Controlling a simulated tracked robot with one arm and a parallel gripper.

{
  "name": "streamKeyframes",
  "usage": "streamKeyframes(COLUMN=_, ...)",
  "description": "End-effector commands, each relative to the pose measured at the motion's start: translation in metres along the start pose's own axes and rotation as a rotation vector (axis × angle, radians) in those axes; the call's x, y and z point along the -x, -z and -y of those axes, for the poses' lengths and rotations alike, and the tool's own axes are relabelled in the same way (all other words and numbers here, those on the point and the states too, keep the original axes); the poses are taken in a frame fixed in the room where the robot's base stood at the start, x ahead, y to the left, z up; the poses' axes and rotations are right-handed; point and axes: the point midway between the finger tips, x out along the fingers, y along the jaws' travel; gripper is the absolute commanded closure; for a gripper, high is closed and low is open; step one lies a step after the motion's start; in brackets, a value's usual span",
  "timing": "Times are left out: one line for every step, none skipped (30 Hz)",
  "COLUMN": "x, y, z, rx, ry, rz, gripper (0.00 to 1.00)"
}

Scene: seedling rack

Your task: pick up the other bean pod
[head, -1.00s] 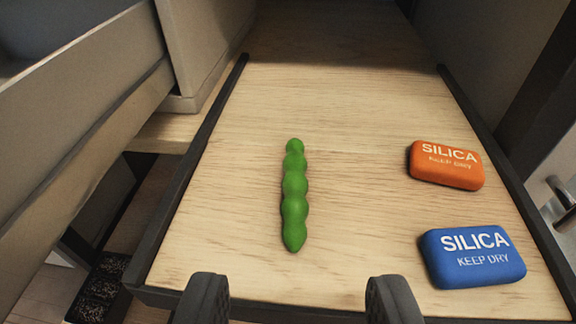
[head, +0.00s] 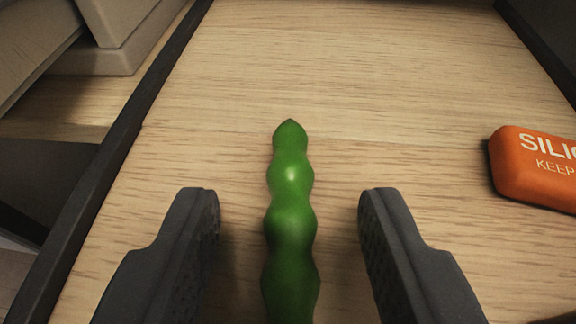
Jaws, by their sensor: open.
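A green, lumpy bean pod (head: 291,222) lies on the light wooden shelf, pointing away from me. Its near end runs out of the bottom of the picture. My gripper (head: 289,200) is open, with one dark finger on each side of the pod. There is a gap of bare wood between each finger and the pod, so neither touches it. The far tip of the pod reaches beyond the fingertips. No second pod is in view.
An orange silica packet (head: 538,168) lies to the right of my right finger, cut off by the picture edge. A dark raised rim (head: 118,150) runs along the shelf's left side. The wood beyond the pod is clear.

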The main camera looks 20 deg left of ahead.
Motion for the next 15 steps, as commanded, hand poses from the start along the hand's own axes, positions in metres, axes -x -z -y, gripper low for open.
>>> streamKeyframes(x=-0.0037, y=0.0009, z=-0.0002, rx=0.000, ry=0.000, rz=-0.004, gripper=0.59)
streamKeyframes(x=-0.0048, y=0.0017, z=-0.0004, rx=0.001, ry=0.000, rz=-0.005, gripper=0.59)
streamKeyframes(x=-0.0056, y=0.0022, z=-0.0005, rx=0.001, ry=0.000, rz=-0.005, gripper=0.59)
streamKeyframes(x=-0.0057, y=0.0024, z=-0.0006, rx=0.001, ry=-0.001, rz=-0.005, gripper=0.59)
streamKeyframes(x=-0.0057, y=0.0026, z=-0.0006, rx=0.001, ry=-0.001, rz=-0.005, gripper=0.59)
streamKeyframes(x=-0.0055, y=0.0026, z=-0.0006, rx=0.001, ry=-0.001, rz=-0.004, gripper=0.59)
streamKeyframes(x=-0.0054, y=0.0026, z=-0.0007, rx=0.001, ry=-0.001, rz=-0.004, gripper=0.59)
streamKeyframes(x=-0.0053, y=0.0024, z=-0.0007, rx=0.001, ry=-0.001, rz=-0.004, gripper=0.59)
streamKeyframes(x=-0.0053, y=0.0024, z=-0.0007, rx=0.001, ry=-0.001, rz=-0.004, gripper=0.59)
streamKeyframes(x=-0.0052, y=0.0023, z=-0.0007, rx=0.001, ry=-0.001, rz=-0.003, gripper=0.67)
streamKeyframes(x=-0.0052, y=0.0023, z=-0.0007, rx=0.001, ry=-0.001, rz=-0.004, gripper=0.76)
streamKeyframes(x=-0.0051, y=0.0022, z=-0.0007, rx=0.001, ry=-0.001, rz=-0.003, gripper=0.87)
streamKeyframes(x=-0.0051, y=0.0022, z=-0.0007, rx=0.001, ry=-0.001, rz=-0.003, gripper=0.95)
streamKeyframes(x=-0.0051, y=0.0021, z=-0.0007, rx=0.001, ry=-0.001, rz=-0.003, gripper=1.00)
streamKeyframes(x=-0.0051, y=0.0021, z=-0.0007, rx=0.001, ry=-0.001, rz=-0.003, gripper=1.00)
